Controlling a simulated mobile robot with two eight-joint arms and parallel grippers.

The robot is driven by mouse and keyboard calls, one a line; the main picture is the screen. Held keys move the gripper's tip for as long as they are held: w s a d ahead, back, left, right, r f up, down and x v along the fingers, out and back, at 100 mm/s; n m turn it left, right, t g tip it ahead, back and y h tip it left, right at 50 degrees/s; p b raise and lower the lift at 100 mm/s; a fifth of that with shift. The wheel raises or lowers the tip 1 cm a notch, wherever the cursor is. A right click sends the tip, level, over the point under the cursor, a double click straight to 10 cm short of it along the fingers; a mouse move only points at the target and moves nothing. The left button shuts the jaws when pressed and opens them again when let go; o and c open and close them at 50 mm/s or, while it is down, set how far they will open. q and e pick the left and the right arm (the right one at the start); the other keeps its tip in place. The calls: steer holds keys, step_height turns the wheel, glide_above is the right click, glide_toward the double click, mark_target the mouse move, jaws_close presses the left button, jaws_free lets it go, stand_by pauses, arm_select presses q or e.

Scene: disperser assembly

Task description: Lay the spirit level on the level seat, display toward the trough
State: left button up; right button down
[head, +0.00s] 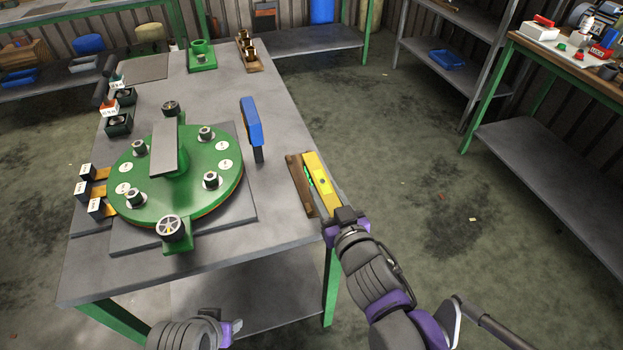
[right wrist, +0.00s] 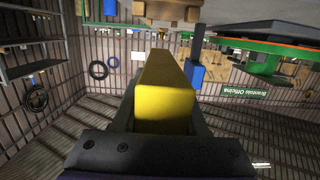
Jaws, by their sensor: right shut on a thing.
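The yellow spirit level (head: 322,183) is in my right gripper (head: 343,214), over the right edge of the table. A green strip shows along its left side, facing the green disc. In the right wrist view, the level's yellow body (right wrist: 162,90) lies between the two fingers (right wrist: 162,118). A brown wooden holder (head: 297,176) lies at the table edge, partly behind the level; contact between them is unclear. A long grey plate (head: 163,148) stands on the green disc. I cannot tell which parts are the level seat and trough. My left gripper (head: 232,328) shows only partly at the bottom.
A green holder (head: 202,57) and a wooden rack (head: 248,55) stand at the back. Table top right of the disc is largely free.

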mark_target(316, 183)
steer(key=w+f, duration=0.1)
steer(key=w, duration=0.1)
steer(key=w+a+f, duration=0.1)
steer(key=w, duration=0.1)
steer(key=w+a+f, duration=0.1)
steer(key=w, duration=0.1)
steer(key=shift+f, duration=0.1)
steer(key=shift+w+a+f, duration=0.25)
steer(key=shift+w+f, duration=0.25)
steer(key=shift+w, duration=0.2)
steer(key=shift+w+a+f, duration=0.2)
steer(key=shift+w+f, duration=0.3)
steer(key=shift+w, duration=0.2)
steer(key=shift+f+b, duration=0.25)
steer(key=shift+b, duration=0.1)
steer(key=shift+c, duration=2.2)
jaws_free()
steer(key=shift+r, duration=0.1)
